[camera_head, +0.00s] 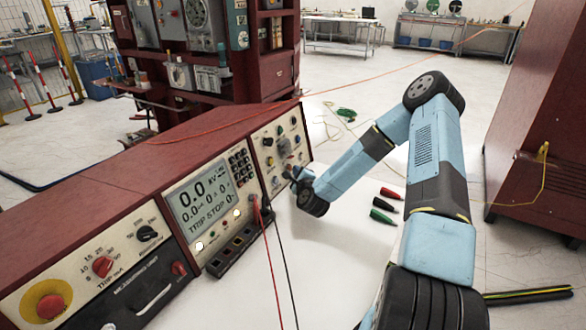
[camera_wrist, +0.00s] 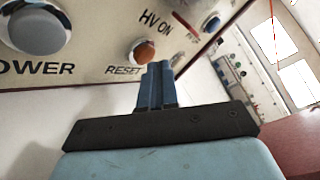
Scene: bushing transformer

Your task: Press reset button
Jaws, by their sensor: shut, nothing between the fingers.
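The reset button (camera_wrist: 140,52) is a round orange button with a metal ring, on a cream panel beside the printed word RESET. My gripper (camera_wrist: 158,66) is shut and empty. In the wrist view its blue fingertips are just to the right of and below the button, overlapping its lower right edge; I cannot tell if they touch it. In the head view my gripper (camera_head: 290,173) is at the right-hand control panel (camera_head: 264,150) of the red console, and the reset button cannot be made out there.
A measuring unit with a lit display (camera_head: 203,200) has red and black leads (camera_head: 268,250). Red and green clips (camera_head: 383,215) lie on the white surface.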

